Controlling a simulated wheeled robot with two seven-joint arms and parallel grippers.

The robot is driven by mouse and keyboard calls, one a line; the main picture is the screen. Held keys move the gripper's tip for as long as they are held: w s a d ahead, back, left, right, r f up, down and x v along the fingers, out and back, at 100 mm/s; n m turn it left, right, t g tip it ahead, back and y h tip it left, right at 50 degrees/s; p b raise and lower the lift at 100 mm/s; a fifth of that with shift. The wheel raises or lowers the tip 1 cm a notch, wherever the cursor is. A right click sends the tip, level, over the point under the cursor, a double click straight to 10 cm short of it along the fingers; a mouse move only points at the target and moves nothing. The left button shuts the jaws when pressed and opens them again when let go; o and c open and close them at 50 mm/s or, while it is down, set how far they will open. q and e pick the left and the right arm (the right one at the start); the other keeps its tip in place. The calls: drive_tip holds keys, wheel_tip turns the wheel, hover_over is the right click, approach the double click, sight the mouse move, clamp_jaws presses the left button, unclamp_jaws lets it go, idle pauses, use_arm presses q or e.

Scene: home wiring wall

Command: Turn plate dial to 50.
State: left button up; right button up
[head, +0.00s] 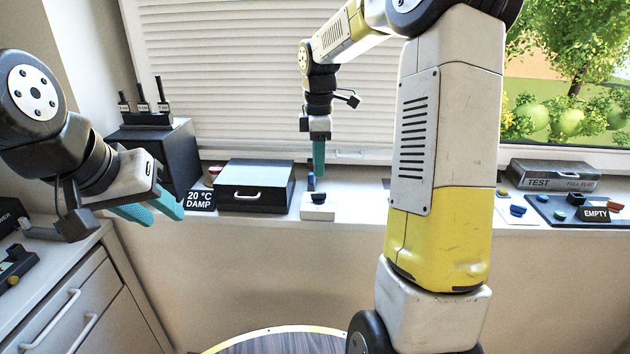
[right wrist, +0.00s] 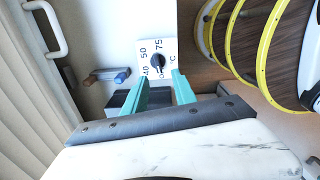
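The plate dial is a small white block (head: 318,210) with a black knob (head: 319,198), on the sill below the blind in the head view. In the right wrist view the knob (right wrist: 156,61) sits on the white face with 40, 50, 75 and °C around it. Its exact setting is too small to tell. My right gripper (right wrist: 160,77) is open, its teal fingers apart at the near edge of the dial, with nothing between them. In the head view its fingers (head: 318,171) hang above the dial. My left gripper (head: 154,213) is open and empty, far left of the dial.
A black case (head: 255,187) and a "20 °C DAMP" sign (head: 199,200) stand left of the dial. A small blue-ended piece (right wrist: 121,77) lies beside it. A grey TEST box (head: 553,174) and black tray (head: 560,212) are at right. A round table (head: 280,344) is below.

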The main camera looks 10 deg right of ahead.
sight(319, 193)
drive_tip(key=shift+w+d+f, duration=0.15)
drive_tip(key=shift+w+f, duration=0.15)
drive_tip(key=shift+f, duration=0.35)
wheel_tip(319, 193, down, 7)
drive_tip(key=shift+f, duration=0.1)
drive_tip(key=shift+c, duration=0.2)
clamp_jaws()
